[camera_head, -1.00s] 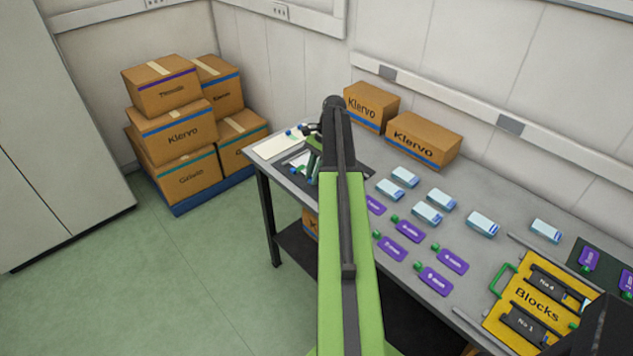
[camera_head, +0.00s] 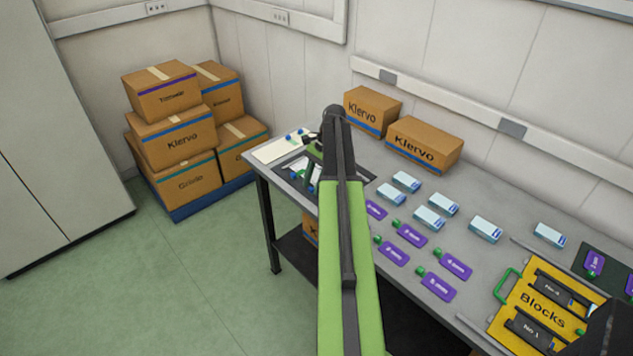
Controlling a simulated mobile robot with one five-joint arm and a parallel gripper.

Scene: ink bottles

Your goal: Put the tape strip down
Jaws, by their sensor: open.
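My gripper (camera_head: 309,176) is at the left end of the grey workbench (camera_head: 385,285), over a dark mat there. It is small and partly hidden behind my green arm, and its jaws are open. White pieces (camera_head: 297,164) and a small blue item lie on the mat close to it. I cannot make out the tape strip for certain among them, and my arm covers part of that area.
Several purple tags (camera_head: 437,286) with green ends and several pale blue boxes (camera_head: 485,229) lie right of my arm. A yellow Blocks tray (camera_head: 508,333) stands front right. Two Klervo cartons (camera_head: 424,142) stand at the wall. A pale sheet (camera_head: 268,152) lies at the bench's left end.

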